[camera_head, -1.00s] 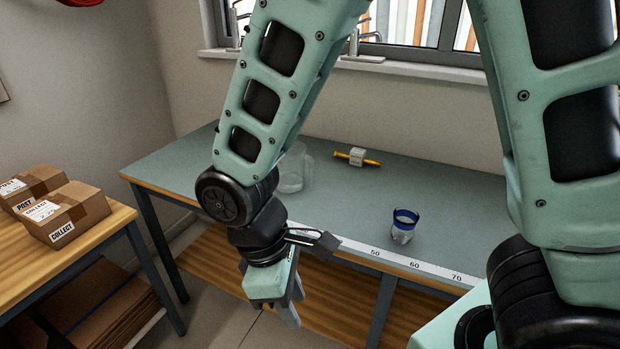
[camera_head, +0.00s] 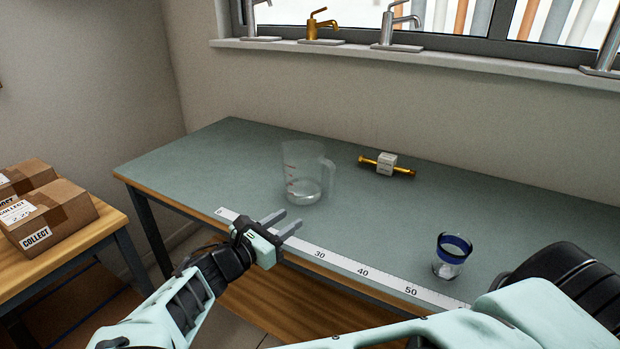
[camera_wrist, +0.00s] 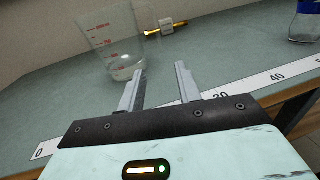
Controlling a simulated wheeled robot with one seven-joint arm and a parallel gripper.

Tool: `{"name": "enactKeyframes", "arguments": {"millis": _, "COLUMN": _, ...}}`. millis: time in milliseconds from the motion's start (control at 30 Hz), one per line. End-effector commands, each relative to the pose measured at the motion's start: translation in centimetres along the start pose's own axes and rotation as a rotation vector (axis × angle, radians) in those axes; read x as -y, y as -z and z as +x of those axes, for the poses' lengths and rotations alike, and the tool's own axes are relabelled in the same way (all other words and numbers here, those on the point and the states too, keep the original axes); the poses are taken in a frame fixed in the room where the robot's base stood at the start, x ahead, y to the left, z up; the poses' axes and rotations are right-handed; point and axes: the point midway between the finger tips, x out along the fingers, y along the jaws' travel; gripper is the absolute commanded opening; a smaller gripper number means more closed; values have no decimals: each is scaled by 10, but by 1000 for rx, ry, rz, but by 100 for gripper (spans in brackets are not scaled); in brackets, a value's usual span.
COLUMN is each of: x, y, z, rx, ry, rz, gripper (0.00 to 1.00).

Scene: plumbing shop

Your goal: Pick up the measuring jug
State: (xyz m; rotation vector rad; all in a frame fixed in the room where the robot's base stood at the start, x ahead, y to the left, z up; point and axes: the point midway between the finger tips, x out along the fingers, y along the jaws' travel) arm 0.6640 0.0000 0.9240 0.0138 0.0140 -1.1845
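The measuring jug (camera_head: 306,172) is clear with red markings and a handle on its right side. It stands upright on the grey-green bench top (camera_head: 210,170), left of the middle. It also shows in the wrist view (camera_wrist: 113,42), ahead and slightly left of the fingers. My gripper (camera_head: 283,222) is over the bench's front edge, in front of the jug and apart from it. Its two fingers are spread with nothing between them, as the wrist view (camera_wrist: 160,85) shows.
A brass rod with a white label (camera_head: 386,164) lies behind and right of the jug. A blue-rimmed glass (camera_head: 451,256) stands at the right. A measuring strip (camera_head: 345,262) runs along the front edge. Parcels (camera_head: 45,215) sit on a side table at the left. Taps stand on the windowsill.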

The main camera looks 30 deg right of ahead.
Motion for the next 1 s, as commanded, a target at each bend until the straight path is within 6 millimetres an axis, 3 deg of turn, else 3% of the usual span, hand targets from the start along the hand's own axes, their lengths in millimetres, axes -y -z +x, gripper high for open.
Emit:
{"name": "enactKeyframes", "arguments": {"millis": 167, "x": -4, "y": -5, "z": 18, "rx": 25, "ry": -12, "rz": -6, "gripper": 34}}
{"name": "enactKeyframes", "arguments": {"millis": 600, "x": -4, "y": -6, "z": 105, "rx": 22, "ry": -10, "rz": -6, "gripper": 34}}
{"name": "enactKeyframes", "arguments": {"millis": 867, "x": -4, "y": -6, "z": 124, "rx": 20, "ry": -12, "rz": -5, "gripper": 34}}
{"name": "enactKeyframes", "arguments": {"millis": 1000, "x": -1, "y": -8, "z": 144, "rx": 22, "ry": -10, "rz": -6, "gripper": 34}}
